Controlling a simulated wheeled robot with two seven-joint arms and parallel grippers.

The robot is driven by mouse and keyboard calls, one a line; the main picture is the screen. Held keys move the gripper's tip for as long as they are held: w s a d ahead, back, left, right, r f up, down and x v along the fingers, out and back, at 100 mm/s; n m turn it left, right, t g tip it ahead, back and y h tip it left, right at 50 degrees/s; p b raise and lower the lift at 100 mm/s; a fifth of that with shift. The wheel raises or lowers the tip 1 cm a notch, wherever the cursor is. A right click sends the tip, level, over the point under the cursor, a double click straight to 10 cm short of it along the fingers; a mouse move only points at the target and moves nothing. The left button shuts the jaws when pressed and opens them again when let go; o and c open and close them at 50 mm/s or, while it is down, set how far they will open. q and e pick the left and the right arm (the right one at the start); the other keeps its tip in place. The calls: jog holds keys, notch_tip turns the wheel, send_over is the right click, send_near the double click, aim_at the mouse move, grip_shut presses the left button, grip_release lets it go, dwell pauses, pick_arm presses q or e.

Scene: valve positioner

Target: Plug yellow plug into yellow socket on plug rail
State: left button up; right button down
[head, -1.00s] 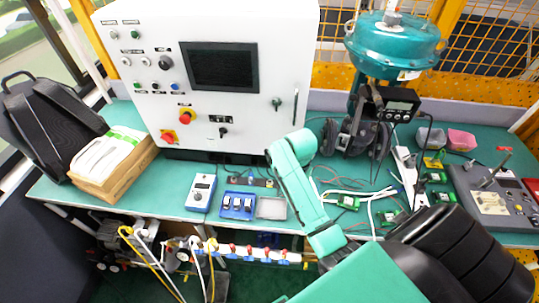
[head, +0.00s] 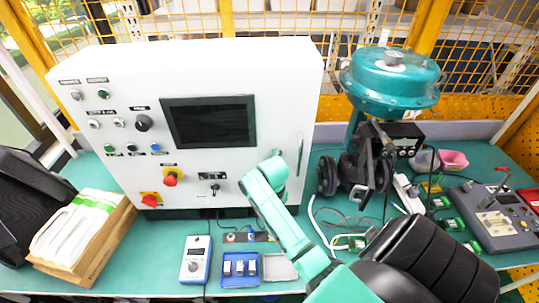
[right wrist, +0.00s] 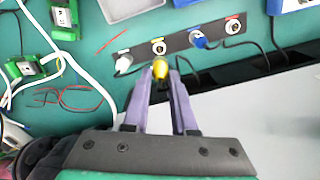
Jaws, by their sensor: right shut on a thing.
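In the right wrist view, my right gripper (right wrist: 162,82) is shut on the yellow plug (right wrist: 160,68), which sits between the purple fingertips. The dark plug rail (right wrist: 180,43) lies just beyond it on the bench. The yellow socket (right wrist: 158,47) shows its open face directly past the plug. The plug looks apart from it, but the exact gap is hard to judge. The red socket (right wrist: 232,25) looks empty. In the head view, the rail (head: 262,237) is small, and my arm hides the right gripper. My left gripper is out of view.
A white control cabinet (head: 210,100) stands behind the rail. A blue tray (head: 240,281), a grey tray (head: 280,268) and a blue meter (head: 195,259) lie in front. Loose cables and green modules (right wrist: 28,67) lie left of the rail in the wrist view.

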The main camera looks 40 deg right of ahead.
notch_tip(320, 180, down, 6)
jog(key=shift+r+b, duration=0.2)
jog(key=shift+b, duration=0.35)
jog(key=shift+f, duration=0.4)
jog(key=shift+f, duration=0.1)
dwell(0.3)
jog(key=shift+p, duration=0.6)
jog(key=shift+f, duration=0.4)
dwell(0.4)
